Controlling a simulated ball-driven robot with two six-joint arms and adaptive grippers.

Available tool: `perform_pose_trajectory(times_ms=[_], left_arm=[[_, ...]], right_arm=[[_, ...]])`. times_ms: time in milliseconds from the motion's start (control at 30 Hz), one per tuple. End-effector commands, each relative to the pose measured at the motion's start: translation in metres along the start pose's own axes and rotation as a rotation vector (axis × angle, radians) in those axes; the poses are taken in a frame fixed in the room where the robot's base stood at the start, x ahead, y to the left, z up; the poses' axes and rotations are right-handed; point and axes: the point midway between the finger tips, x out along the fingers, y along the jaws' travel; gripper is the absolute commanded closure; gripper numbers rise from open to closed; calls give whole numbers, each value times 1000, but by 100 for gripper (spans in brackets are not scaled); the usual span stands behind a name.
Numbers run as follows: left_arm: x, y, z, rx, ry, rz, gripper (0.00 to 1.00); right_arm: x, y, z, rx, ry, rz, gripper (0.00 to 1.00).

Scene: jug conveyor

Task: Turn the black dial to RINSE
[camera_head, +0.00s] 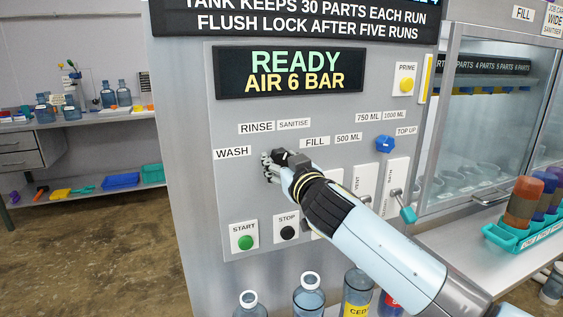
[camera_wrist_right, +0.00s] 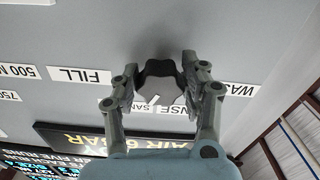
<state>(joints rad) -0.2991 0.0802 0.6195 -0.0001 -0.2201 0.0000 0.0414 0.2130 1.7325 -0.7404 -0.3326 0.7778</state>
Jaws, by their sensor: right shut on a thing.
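The black dial (camera_wrist_right: 159,68) sits on the grey panel, between the two fingers of my right gripper (camera_wrist_right: 160,92) in the right wrist view. The right gripper is shut on it; in the head view the right gripper (camera_head: 276,164) hides most of the dial. A short white mark shows at the dial's edge in the wrist view; I cannot tell which label it points at. The RINSE label (camera_head: 256,128) is above the gripper, between WASH (camera_head: 232,153) and SANITISE (camera_head: 294,124). My left gripper is not in view.
A blue knob (camera_head: 385,144) and a teal-tipped lever (camera_head: 407,214) are to the right on the panel. A green START button (camera_head: 246,242) and black STOP button (camera_head: 287,233) are below. Several bottles (camera_head: 309,295) stand at the bottom. A READY display (camera_head: 290,71) is above.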

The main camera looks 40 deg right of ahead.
Motion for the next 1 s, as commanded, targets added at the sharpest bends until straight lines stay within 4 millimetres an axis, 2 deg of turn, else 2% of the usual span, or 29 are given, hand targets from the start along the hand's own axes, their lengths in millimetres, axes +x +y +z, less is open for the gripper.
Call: perform_pose_trajectory(times_ms=[367, 1000], left_arm=[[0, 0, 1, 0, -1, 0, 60], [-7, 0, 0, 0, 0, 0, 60]], right_arm=[[0, 0, 0, -108, 0, 0, 88], [0, 2, -2, -642, 0, 0, 88]])
